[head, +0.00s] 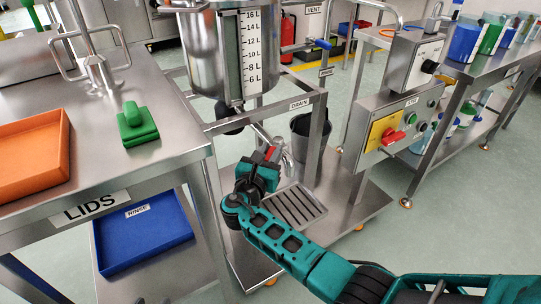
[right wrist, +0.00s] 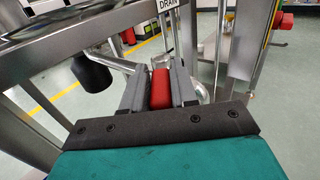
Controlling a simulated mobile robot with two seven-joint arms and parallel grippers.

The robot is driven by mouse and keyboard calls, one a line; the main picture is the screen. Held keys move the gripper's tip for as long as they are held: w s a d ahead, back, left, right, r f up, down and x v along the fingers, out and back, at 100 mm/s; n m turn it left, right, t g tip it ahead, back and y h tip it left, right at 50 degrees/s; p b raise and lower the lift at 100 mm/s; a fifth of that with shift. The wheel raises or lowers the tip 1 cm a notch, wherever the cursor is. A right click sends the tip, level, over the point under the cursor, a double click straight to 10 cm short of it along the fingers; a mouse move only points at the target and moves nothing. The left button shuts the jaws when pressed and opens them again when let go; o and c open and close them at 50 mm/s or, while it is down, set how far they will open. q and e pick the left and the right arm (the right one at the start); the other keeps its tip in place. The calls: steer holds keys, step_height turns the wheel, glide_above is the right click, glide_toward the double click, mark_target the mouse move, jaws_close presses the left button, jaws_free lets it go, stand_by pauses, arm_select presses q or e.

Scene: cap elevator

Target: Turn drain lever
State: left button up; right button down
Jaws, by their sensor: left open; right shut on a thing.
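The drain lever has a red handle (head: 271,153), seen low under the steel tank, beside a metal drain spout (head: 287,152). My right gripper (head: 264,160) reaches it from the lower right. In the right wrist view the right gripper (right wrist: 159,84) has its two grey fingers shut on the red handle (right wrist: 160,90), one on each side. The valve body behind the handle is mostly hidden by the fingers. A DRAIN label (head: 300,104) is on the frame above; it also shows in the right wrist view (right wrist: 167,4). My left gripper is not in view.
The steel tank (head: 205,62) with a litre scale stands on the frame above. A grated tray (head: 289,206) lies below.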

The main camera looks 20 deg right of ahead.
arm_select(q)
steer(key=shift+w, duration=0.1)
arm_select(e)
steer(key=shift+a+h, duration=0.1)
steer(key=shift+h, duration=0.2)
steer(key=c, duration=1)
jaws_free()
steer(key=shift+o, duration=0.2)
arm_select(q)
steer(key=shift+a+r+p, duration=0.4)
steer(key=shift+p, duration=0.65)
arm_select(e)
steer(key=v, duration=0.7)
steer(key=shift+a, duration=0.2)
steer(key=shift+s+r, duration=0.1)
steer(key=shift+s, duration=0.05)
